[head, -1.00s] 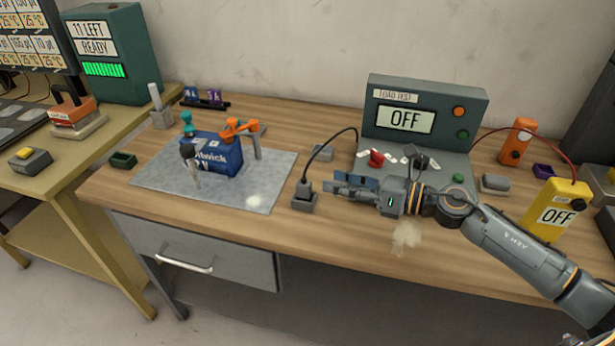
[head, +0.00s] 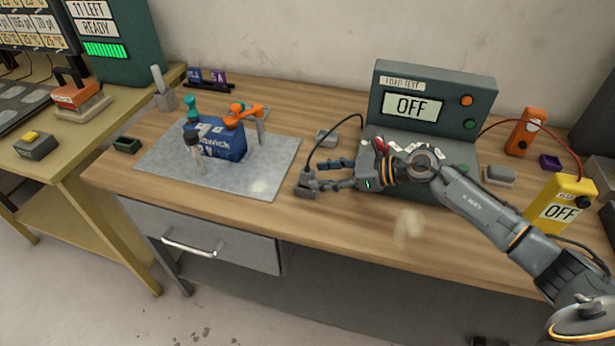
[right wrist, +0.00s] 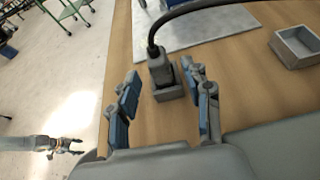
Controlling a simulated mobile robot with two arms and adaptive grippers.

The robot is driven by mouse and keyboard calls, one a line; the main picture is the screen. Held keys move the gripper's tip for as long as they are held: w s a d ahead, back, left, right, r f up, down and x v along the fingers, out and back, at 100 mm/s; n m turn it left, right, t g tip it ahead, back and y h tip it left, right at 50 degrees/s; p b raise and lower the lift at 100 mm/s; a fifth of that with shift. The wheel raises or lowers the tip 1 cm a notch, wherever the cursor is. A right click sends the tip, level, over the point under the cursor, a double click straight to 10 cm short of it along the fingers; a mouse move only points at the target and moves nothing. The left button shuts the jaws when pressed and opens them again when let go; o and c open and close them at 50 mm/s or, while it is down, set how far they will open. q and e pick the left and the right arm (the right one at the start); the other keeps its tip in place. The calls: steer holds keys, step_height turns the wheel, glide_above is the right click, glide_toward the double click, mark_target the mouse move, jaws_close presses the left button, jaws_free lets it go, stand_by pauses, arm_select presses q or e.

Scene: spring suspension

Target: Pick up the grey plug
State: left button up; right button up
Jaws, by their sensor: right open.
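The grey plug (head: 305,178), with a black cable from its top, stands upright in a small grey holder (head: 306,192) near the table's front edge. In the right wrist view the plug (right wrist: 161,68) sits in its holder (right wrist: 169,93), between and slightly beyond my open fingertips. My right gripper (head: 322,175) comes from the right at the plug's height, its fingers on either side and apart. A gap shows left of the plug in the right wrist view; on the right the finger (right wrist: 188,70) is close, contact unclear. My left gripper (right wrist: 75,146) appears small at the far left there.
A grey mat (head: 255,178) with a blue box (head: 222,143) and an orange clamp lies left of the plug. The load test unit (head: 428,105) reads OFF behind my right arm. A small grey tray (head: 326,138) stands behind. The cable arches above my gripper.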

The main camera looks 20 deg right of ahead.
mark_target(314, 176)
steer(key=p+x, duration=0.1)
steer(key=x, duration=0.3)
steer(key=shift+w+a+f, duration=0.1)
steer(key=shift+w+a, duration=0.05)
steer(key=shift+a, duration=0.15)
steer(key=shift+c, duration=0.2)
steer(key=shift+d, duration=0.1)
jaws_close()
